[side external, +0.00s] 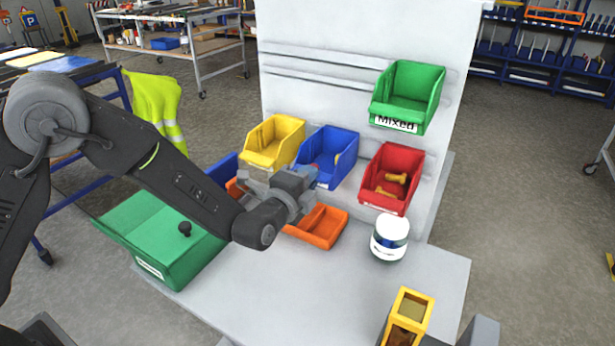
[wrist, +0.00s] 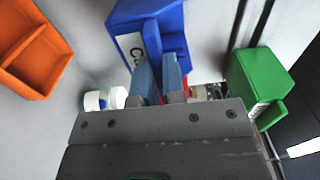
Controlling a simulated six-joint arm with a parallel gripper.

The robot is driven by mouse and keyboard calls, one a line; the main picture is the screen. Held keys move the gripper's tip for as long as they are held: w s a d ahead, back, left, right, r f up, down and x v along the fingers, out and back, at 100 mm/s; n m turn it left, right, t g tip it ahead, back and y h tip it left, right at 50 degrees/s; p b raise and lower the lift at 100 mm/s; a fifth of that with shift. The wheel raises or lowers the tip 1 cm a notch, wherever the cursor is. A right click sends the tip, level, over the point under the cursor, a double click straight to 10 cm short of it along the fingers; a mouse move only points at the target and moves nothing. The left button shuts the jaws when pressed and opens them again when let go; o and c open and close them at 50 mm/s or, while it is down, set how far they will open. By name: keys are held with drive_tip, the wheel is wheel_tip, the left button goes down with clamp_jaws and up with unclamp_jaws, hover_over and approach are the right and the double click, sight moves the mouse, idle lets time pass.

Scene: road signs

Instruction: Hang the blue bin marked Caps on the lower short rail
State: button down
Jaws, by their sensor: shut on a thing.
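The blue bin (side external: 335,150) is in front of the white board, between the yellow bin and the red bin in the side view. In the wrist view the blue bin (wrist: 150,12) shows a white label starting with "C"; the rest is hidden. My gripper (side external: 312,176) is shut on the bin's front side; its two fingers (wrist: 160,80) reach to the bin in the wrist view. The board carries rails (side external: 320,72) at upper left and shorter ones at right. The lower rail behind the bins is mostly hidden. I cannot tell whether the blue bin touches a rail.
A yellow bin (side external: 275,140), a red bin (side external: 393,172) with yellow parts and a green bin marked Mixed (side external: 408,92) are at the board. An orange tray (side external: 318,228), a white jar (side external: 390,238), a green box (side external: 165,245) and a yellow frame (side external: 410,308) surround the work area.

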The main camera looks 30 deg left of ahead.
drive_tip(key=c, duration=1.1)
unclamp_jaws()
drive_tip(key=s, duration=1.4)
drive_tip(key=s+a+r+n+g+h, duration=0.2)
drive_tip(key=s+a+r+n+g, duration=0.2)
drive_tip(key=a+r+n+g, duration=0.35)
drive_tip(key=s+a+n+g, duration=0.1)
drive_tip(key=s+a+n, duration=0.1)
drive_tip(key=s, duration=0.3)
drive_tip(key=s+a+r+n+g+y, duration=0.1)
drive_tip(key=s+a+n+g, duration=0.1)
drive_tip(key=s+n, duration=0.3)
drive_tip(key=s+a+r+n+g+y, duration=0.1)
drive_tip(key=s+a+n+g, duration=0.1)
drive_tip(key=s, duration=0.4)
drive_tip(key=shift+a+n, duration=0.75)
drive_tip(key=shift+a, duration=0.1)
